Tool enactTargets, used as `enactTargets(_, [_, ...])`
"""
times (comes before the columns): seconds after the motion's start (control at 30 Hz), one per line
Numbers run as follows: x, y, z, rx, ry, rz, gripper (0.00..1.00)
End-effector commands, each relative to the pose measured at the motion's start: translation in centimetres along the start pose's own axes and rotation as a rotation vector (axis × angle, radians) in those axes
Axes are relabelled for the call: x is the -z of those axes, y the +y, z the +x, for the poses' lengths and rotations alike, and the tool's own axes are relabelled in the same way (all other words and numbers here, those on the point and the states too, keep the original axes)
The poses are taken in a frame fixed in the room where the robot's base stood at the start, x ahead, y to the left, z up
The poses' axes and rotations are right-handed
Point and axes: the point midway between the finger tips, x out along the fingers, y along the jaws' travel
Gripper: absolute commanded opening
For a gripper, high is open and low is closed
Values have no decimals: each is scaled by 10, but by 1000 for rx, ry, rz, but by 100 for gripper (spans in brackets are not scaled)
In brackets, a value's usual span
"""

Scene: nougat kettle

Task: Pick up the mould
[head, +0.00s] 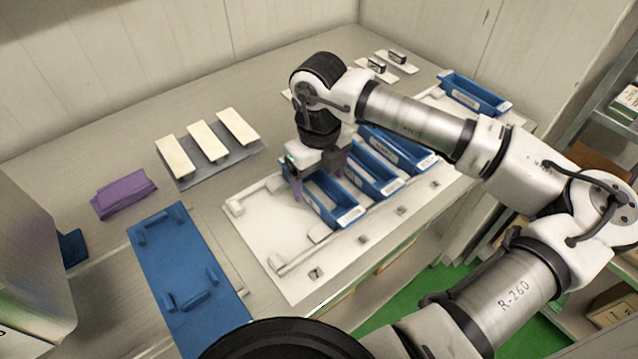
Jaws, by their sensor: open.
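Several blue trough-shaped moulds stand side by side on a white base plate (262,238). The leftmost mould (343,214) is open-topped, with a white label on its near end. My gripper (317,181) points down over the far end of this mould, its jaws open. One finger shows at the mould's left side and the other towards its right; I cannot tell whether they touch it. The gripper hides the mould's far end. A second mould (383,186) and a third mould (415,158) stand to the right, partly behind my arm.
A separate blue tray (472,92) lies at the far right. Cream bars (207,141) rest on a grey plate at the back left. A purple block (123,193) and a blue plate with handles (188,270) lie at left. The base plate's left part is bare.

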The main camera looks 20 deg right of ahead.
Motion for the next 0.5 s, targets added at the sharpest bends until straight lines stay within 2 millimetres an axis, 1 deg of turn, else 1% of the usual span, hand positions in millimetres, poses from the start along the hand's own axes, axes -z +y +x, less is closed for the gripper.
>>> enactTargets(0.1, [0,0,14,-3,0,0,80])
enactTargets(0.2, [0,0,21,-1,0,0,80])
enactTargets(0.4, [0,0,23,0,-1,0,80])
enactTargets(0.43, [0,0,23,0,-1,0,79])
enactTargets(0.5, [0,0,23,0,-1,0,70])
